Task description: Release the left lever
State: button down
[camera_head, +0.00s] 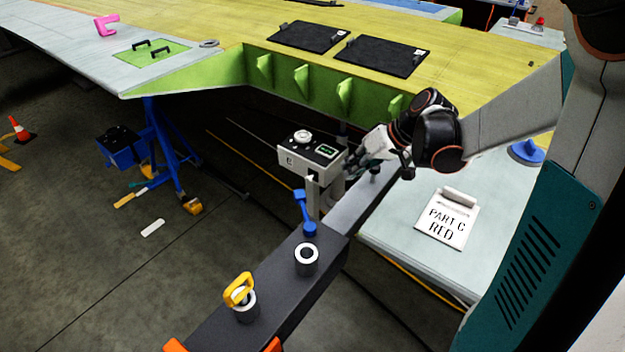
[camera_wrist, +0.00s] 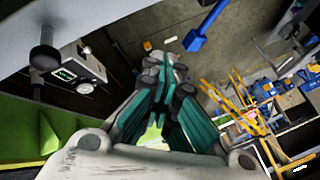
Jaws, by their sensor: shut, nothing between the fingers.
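A blue lever (camera_head: 304,211) stands upright at the far end of a dark beam (camera_head: 262,275). It also shows at the top of the wrist view (camera_wrist: 205,32). I cannot tell for certain that it is the lever the task calls left. My gripper (camera_head: 357,157) is shut and empty, to the right of the blue lever and apart from it, close to a white control box (camera_head: 312,152). Nothing is between the fingers.
A black knob (camera_head: 375,171) stands on the grey bar below my gripper. A white ring (camera_head: 307,259) and a yellow handle (camera_head: 238,289) sit on the beam. The green wing edge (camera_head: 300,85) lies behind. A PART C RED sign (camera_head: 447,218) lies at right.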

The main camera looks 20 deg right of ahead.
aim_at(304, 210)
jog(key=w+a+f+b, duration=0.3)
jog(key=w+a+f, duration=0.1)
jog(key=a+f, duration=0.4)
jog(key=shift+a, duration=0.3)
